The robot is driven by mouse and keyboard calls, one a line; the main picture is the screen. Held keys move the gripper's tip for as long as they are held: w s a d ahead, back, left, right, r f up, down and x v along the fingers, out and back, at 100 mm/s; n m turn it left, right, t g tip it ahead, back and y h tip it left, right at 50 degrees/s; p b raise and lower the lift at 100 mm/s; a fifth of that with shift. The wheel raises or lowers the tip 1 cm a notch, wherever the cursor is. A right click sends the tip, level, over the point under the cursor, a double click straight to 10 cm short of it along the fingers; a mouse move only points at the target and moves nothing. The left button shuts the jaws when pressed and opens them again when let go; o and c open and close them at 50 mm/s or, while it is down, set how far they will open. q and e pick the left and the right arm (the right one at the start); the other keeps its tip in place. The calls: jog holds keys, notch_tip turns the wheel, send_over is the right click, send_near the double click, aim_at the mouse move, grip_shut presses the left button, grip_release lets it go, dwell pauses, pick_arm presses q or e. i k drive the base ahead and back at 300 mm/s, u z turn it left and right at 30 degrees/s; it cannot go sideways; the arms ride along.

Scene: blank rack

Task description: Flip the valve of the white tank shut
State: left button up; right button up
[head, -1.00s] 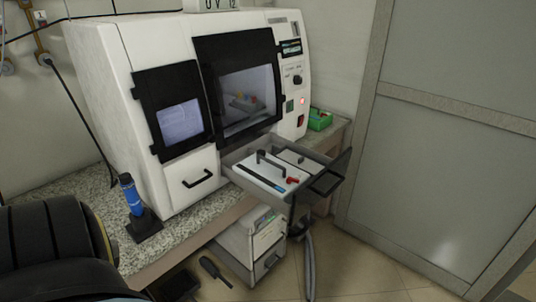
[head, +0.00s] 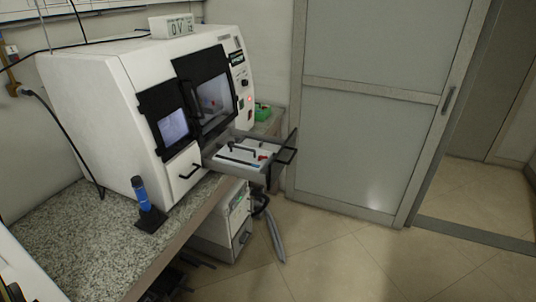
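A large white machine (head: 105,90) stands on a speckled counter at the left, with two dark-framed windows. Its open drawer (head: 277,168) juts out to the right. In the drawer lies a flat white block (head: 240,155) with a black handle and a small red part (head: 263,156). I cannot tell whether this block is the white tank or the red part its valve; nothing else in view is clearly a tank. Neither of my grippers is in view.
A blue cylinder on a black stand (head: 143,196) is on the counter (head: 85,240). A green box (head: 262,112) sits behind the drawer. A white cabinet (head: 222,240) and grey hose (head: 274,238) are below. Tiled floor (head: 350,262) is clear before the grey sliding door (head: 375,140).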

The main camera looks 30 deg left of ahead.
aim_at(240, 156)
jog(key=z, duration=0.35)
jog(key=i, duration=1.1)
jog(key=u, duration=0.65)
jog(key=i, duration=0.7)
jog(key=u, duration=0.65)
